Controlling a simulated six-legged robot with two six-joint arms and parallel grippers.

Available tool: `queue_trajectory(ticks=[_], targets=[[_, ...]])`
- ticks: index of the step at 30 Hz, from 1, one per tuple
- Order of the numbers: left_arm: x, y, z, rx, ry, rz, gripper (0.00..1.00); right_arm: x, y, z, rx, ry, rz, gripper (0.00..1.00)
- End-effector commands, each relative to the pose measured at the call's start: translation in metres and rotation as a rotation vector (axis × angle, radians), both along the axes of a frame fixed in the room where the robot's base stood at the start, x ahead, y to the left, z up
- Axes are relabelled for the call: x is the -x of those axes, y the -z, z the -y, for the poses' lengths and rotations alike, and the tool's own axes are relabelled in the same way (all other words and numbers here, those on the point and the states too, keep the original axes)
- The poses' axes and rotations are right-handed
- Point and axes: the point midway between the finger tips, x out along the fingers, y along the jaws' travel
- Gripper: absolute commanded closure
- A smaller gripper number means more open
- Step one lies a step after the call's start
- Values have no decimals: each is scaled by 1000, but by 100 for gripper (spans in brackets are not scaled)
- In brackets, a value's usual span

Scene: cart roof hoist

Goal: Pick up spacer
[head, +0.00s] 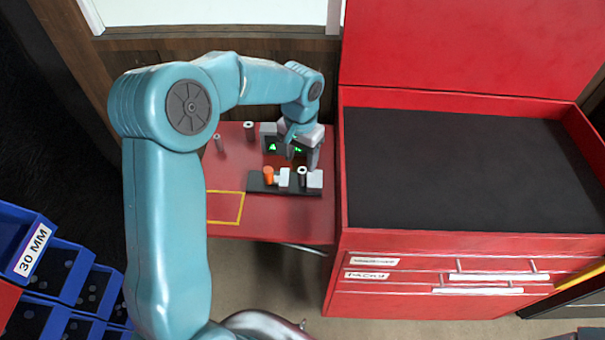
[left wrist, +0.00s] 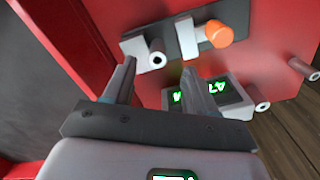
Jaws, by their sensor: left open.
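A grey spacer with a dark bore (head: 302,173) stands at the right of a black strip fixture (head: 256,187), beside a white block. It also shows in the left wrist view (left wrist: 157,59). Two more grey hollow cylinders stand at the back of the red shelf, a thin one (head: 218,142) and a thicker one (head: 249,129); both also show in the wrist view. My left gripper (head: 301,157) is open and empty above the shelf. In the wrist view its fingertips (left wrist: 158,69) are apart, with the fixture's spacer beyond the gap. My right gripper is not in view.
An orange cylinder (head: 268,174) and white blocks (head: 284,177) sit on the fixture. A gauge with green digits (head: 272,147) stands behind, close to my gripper. A yellow outlined area (head: 225,193) is empty. A tall red cabinet (head: 341,210) borders the shelf on the right.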

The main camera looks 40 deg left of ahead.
Motion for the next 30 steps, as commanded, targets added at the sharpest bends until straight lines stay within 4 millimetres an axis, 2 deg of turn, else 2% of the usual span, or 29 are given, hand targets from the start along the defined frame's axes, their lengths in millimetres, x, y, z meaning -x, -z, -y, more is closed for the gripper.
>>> queue_trajectory(ticks=[4,8,12,20,25,26,30], targets=[[-1,11,1,1,0,-4,44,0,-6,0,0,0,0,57],[-1,33,3,1,1,-6,44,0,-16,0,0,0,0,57],[-3,51,2,0,1,-2,44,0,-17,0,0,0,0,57],[-3,55,2,0,1,0,44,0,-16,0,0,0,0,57],[-3,55,2,0,1,0,96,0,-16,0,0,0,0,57],[-3,55,2,0,1,0,100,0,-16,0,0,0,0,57],[-4,55,2,0,1,0,100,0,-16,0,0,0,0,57]])
